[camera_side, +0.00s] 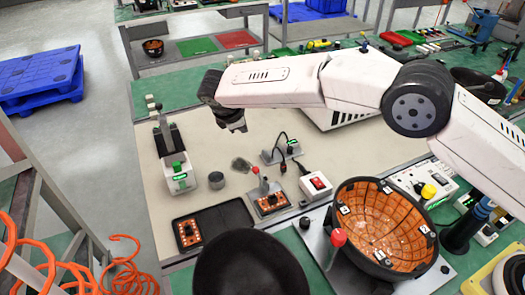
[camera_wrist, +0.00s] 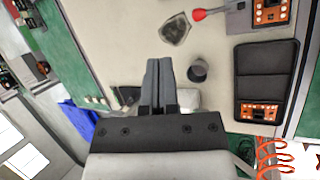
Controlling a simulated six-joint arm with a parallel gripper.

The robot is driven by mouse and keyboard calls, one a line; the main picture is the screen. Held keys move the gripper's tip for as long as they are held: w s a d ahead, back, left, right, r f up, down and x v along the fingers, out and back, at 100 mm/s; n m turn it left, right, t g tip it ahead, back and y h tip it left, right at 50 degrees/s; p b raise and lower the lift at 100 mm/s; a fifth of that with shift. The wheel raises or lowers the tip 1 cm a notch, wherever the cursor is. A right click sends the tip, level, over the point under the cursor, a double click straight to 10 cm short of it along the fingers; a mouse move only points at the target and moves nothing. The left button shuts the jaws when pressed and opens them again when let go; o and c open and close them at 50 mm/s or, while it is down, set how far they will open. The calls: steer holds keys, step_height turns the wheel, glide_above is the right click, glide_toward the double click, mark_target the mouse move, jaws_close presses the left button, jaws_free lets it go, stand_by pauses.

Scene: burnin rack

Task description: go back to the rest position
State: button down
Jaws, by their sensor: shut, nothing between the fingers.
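My gripper (camera_side: 232,124) hangs in the air over the back left part of the beige work mat (camera_side: 330,152), pointing down. In the wrist view my gripper (camera_wrist: 160,62) has its two grey fingers pressed together, with nothing between them. It is clear of every object on the mat.
A black tray (camera_side: 212,226) holds an orange board. Toward the front are a red-switch box (camera_side: 316,185) and an orange-lined bowl (camera_side: 384,226).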

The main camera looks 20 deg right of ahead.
steer(key=s+d+r+m+g+y, duration=0.15)
steer(key=s+d+m, duration=0.25)
steer(key=d, duration=0.6)
steer(key=s+d+m+y, duration=0.1)
steer(key=s+d+m, duration=0.2)
steer(key=s, duration=0.6)
steer(key=s+d+f+m+y, duration=0.1)
steer(key=s+d+m, duration=0.3)
steer(key=s+d, duration=0.4)
steer(key=s+d+m+y, duration=0.1)
steer(key=s+d+m, duration=0.3)
steer(key=s, duration=0.5)
steer(key=shift+s+d+f, duration=0.2)
steer(key=shift+s+d, duration=0.1)
steer(key=shift+d, duration=0.45)
